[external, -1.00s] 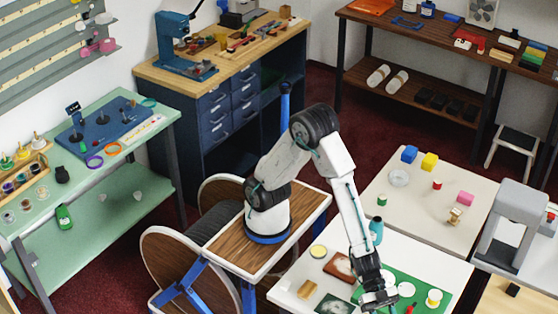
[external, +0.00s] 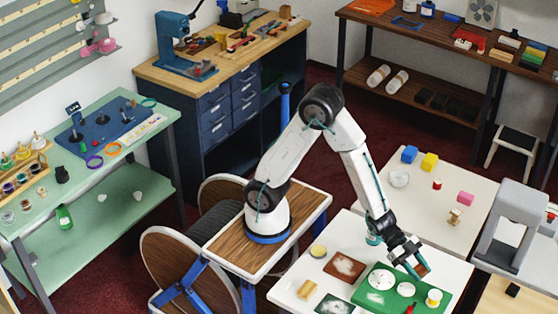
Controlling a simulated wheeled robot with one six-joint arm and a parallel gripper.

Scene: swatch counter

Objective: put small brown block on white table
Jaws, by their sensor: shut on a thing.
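My gripper (external: 415,265) is shut on a small brown block (external: 421,270). It holds the block over the green mat on the near white table (external: 340,234). A second white table (external: 412,221) stands behind it. I cannot tell how high the block is above the mat.
The green mat (external: 385,298) bears a white plate (external: 381,279) and several small items.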

